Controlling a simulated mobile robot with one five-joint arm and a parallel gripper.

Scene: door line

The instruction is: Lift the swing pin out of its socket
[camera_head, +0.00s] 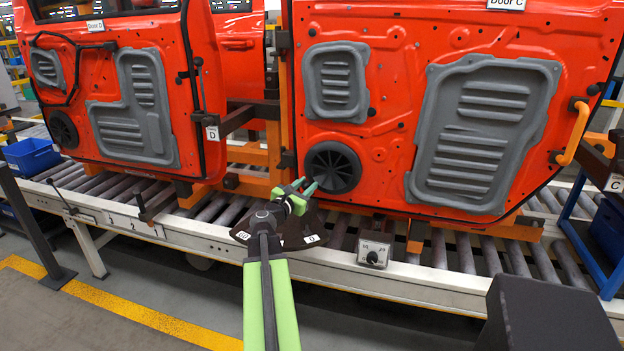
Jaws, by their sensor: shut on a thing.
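My gripper (302,187), with green fingers, is at the middle of the picture, in front of the lower left corner of door C (390,190). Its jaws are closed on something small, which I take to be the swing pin. The pin itself is hidden by the fingers and wrist, or too small to make out. A dark brown plate (295,238) with small white labels lies just below my gripper at the conveyor's edge. I cannot see the socket clearly, nor whether the pin sits in it.
Door D (120,90) hangs at the left, with a gap between the doors. The roller conveyor (450,250) runs below both. A small dial box (374,249) is right of my gripper. An orange handle (575,135) sticks out at door C's right edge. A blue bin (32,156) is far left.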

